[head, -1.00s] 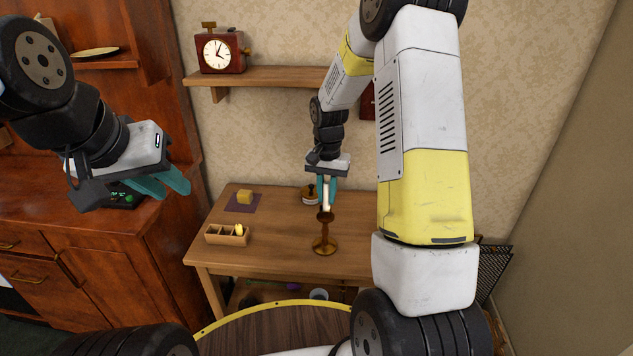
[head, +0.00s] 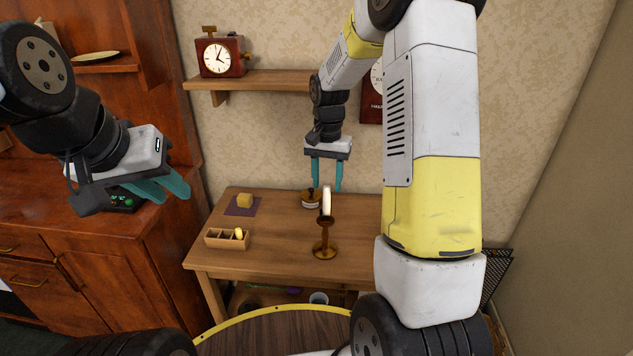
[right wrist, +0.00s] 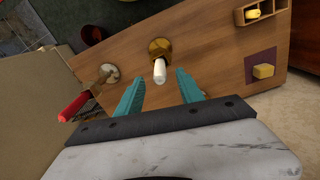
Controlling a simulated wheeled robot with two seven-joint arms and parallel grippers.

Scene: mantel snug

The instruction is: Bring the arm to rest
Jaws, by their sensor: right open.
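My right gripper (head: 327,188) is open and empty, its two teal fingers pointing down above the worktable. A white candle (head: 326,204) stands upright in a brass candlestick (head: 324,250) on the table. In the right wrist view the candle (right wrist: 159,72) and brass candlestick (right wrist: 160,47) appear just beyond the gap between the open fingertips (right wrist: 160,75), and no finger visibly touches them. My left gripper (head: 170,188) hangs at the left, in front of the wooden cabinet, with nothing visible in it. Its fingers overlap from this angle, so their opening is unclear.
The table (head: 275,245) holds a divided wooden box (head: 225,238), a yellow block (head: 245,200) on a dark mat and a small round tin (head: 310,202). A red-handled item (right wrist: 75,106) shows in the right wrist view. A shelf (head: 265,78) with a clock (head: 219,55) is behind.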

